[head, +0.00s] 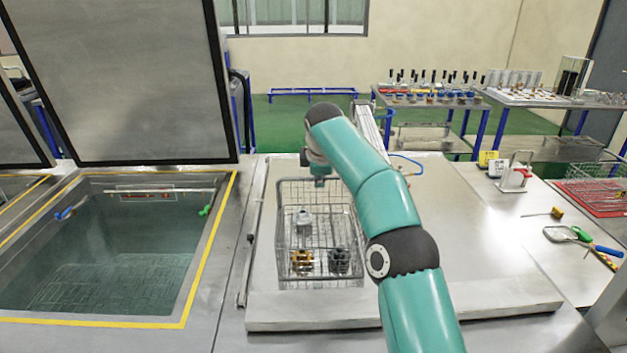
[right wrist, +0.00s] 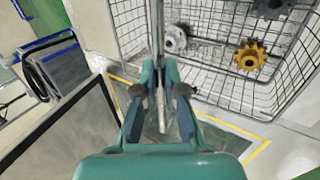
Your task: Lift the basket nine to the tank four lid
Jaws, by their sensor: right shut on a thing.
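The wire basket (head: 281,215) is in the middle of the head view, above or on a flat closed metal lid (head: 450,230). I cannot tell whether it touches the lid. It holds a grey part (head: 303,220), a yellow-brown gear (head: 302,260) and a dark part (head: 339,259). My right gripper (head: 320,180) is at the basket's top; its fingers are hard to see there. In the right wrist view my right gripper (right wrist: 160,100) is shut on a thin upright bar of the basket (right wrist: 220,90). No number shows on basket or lid. My left gripper is out of view.
An open tank of liquid (head: 120,250) with a yellow border is at left, its raised lid (head: 130,70) behind it. Tools, including a blue-handled one (head: 608,250), and a red tray (head: 598,196) lie at right. Workbenches (head: 430,100) stand behind. The closed lid's right part is clear.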

